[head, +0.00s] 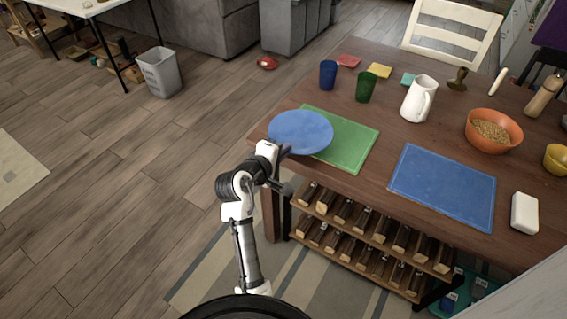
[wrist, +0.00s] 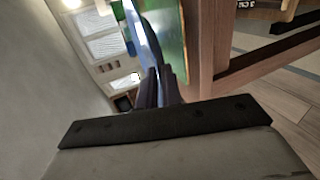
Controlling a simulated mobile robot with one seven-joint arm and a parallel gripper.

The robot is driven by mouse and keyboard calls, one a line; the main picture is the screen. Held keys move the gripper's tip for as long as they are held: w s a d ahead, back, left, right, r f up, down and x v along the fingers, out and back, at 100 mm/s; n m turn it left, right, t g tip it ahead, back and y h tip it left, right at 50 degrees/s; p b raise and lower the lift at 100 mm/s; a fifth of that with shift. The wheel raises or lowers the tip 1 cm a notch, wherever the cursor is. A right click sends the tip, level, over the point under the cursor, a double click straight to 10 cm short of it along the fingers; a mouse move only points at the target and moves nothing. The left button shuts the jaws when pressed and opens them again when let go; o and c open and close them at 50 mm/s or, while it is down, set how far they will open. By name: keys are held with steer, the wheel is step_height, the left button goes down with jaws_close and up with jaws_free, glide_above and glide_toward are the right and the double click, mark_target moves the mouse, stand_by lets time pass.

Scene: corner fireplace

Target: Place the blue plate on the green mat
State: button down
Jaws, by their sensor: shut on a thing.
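The blue plate (head: 301,131) is over the left part of the green mat (head: 346,146) in the head view, its left side reaching past the table's edge. I cannot tell whether it touches the mat. My gripper (head: 284,152) is at the table's left edge, shut on the plate's near rim. In the wrist view, my gripper's fingers (wrist: 158,88) pinch the plate (wrist: 145,40), seen nearly edge-on and tilted in that picture. The green mat (wrist: 168,30) shows right beside it. The plate hides the mat's left part in the head view.
A blue mat (head: 443,186) lies to the right. A blue cup (head: 327,74), a green cup (head: 366,86) and a white pitcher (head: 418,98) stand behind the green mat. An orange bowl (head: 493,131) is farther right. A wine rack (head: 370,240) stands below the table's front.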

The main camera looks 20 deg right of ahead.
steer(key=shift+f, duration=2.65)
steer(key=c, duration=1.6)
jaws_free()
steer(key=shift+f, duration=0.1)
steer(key=shift+o, duration=0.2)
